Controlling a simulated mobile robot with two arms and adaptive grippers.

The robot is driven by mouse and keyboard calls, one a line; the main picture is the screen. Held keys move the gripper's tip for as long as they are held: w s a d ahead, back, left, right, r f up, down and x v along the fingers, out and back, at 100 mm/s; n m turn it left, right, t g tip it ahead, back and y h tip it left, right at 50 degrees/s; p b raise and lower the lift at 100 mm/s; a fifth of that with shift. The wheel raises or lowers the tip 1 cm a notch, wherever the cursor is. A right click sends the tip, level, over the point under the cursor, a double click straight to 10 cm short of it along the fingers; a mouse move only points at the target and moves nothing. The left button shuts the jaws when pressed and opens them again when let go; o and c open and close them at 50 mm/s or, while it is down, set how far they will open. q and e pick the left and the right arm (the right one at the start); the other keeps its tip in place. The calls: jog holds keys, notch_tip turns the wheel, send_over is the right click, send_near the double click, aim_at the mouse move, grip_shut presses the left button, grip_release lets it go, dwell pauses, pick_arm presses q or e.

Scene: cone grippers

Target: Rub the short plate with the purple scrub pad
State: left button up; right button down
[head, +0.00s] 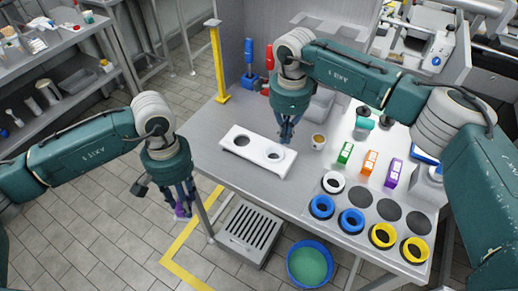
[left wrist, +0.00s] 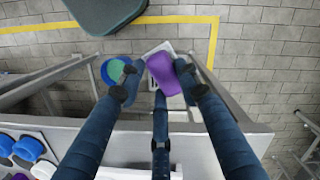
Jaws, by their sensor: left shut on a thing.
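My left gripper (head: 181,210) hangs off the table's left front corner with its fingers closed around the purple scrub pad (left wrist: 165,74). In the left wrist view the pad sits between the fingertips of the left gripper (left wrist: 158,82), above the floor. In the head view the fingers hide most of it. My right gripper (head: 287,138) points down over the table by the right end of a white two-hole board (head: 257,158). Its fingers are close together; whether they hold anything is unclear. I cannot tell which thing is the short plate.
Green, orange (head: 370,161) and purple boxes (head: 394,173) and a small cup (head: 318,141) stand on the table (head: 220,150). Blue (head: 351,221), white and yellow rings (head: 383,236) fill the right front. Below are a slotted grey box (head: 249,233) and a blue-green tub (head: 310,264).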

pick_arm(q)
jog(key=shift+f+b, duration=0.65)
jog(key=shift+b, duration=0.05)
pick_arm(e)
jog(key=shift+f, duration=0.75)
